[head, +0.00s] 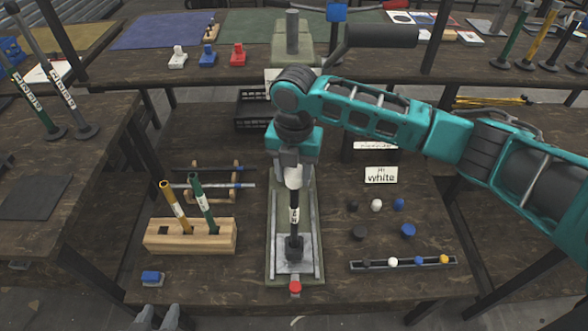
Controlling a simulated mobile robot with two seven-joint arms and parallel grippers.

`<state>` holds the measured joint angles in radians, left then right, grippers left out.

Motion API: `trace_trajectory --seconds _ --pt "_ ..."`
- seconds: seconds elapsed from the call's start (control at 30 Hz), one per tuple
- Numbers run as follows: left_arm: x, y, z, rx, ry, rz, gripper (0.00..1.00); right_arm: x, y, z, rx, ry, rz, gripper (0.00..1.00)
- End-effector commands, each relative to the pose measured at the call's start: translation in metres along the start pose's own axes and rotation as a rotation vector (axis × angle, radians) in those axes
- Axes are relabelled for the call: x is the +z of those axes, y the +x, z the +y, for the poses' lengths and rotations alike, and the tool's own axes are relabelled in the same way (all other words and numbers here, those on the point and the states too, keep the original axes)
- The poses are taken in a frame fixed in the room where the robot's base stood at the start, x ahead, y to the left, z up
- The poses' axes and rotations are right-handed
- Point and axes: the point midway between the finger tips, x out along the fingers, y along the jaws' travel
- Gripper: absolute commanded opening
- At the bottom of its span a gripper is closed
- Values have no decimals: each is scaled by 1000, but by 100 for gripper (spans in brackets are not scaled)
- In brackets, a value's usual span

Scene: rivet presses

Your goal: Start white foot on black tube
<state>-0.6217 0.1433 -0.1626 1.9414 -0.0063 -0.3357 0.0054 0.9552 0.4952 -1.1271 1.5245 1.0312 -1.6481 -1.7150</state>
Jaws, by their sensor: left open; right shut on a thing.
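My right gripper (291,161) comes down over the press and is shut on a white piece (293,179), which looks like the white foot. The black tube (294,226), with a white label, stands upright on the press plate (282,266). The white piece is right at the tube's top, in line with it; I cannot tell how far it is seated. A dark wider part (295,250) surrounds the tube's lower end. My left gripper (157,319) is open and empty at the bottom edge, left of the press.
A wooden block (190,238) holds yellow and green tubes at left. Right of the press lie small black, white and blue pieces, a strip (403,264) of coloured knobs and a "white" sign (381,175). A red button (295,287) sits at the press front, a blue one (151,278) further left.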

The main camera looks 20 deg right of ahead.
Motion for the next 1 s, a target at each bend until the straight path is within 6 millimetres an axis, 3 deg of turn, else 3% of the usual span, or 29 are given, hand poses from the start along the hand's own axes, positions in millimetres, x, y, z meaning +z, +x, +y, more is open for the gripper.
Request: trace_trajectory --seconds 1.0 --pt "5 0 1 1 -1 -7 43 0 5 0 -1 0 1 17"
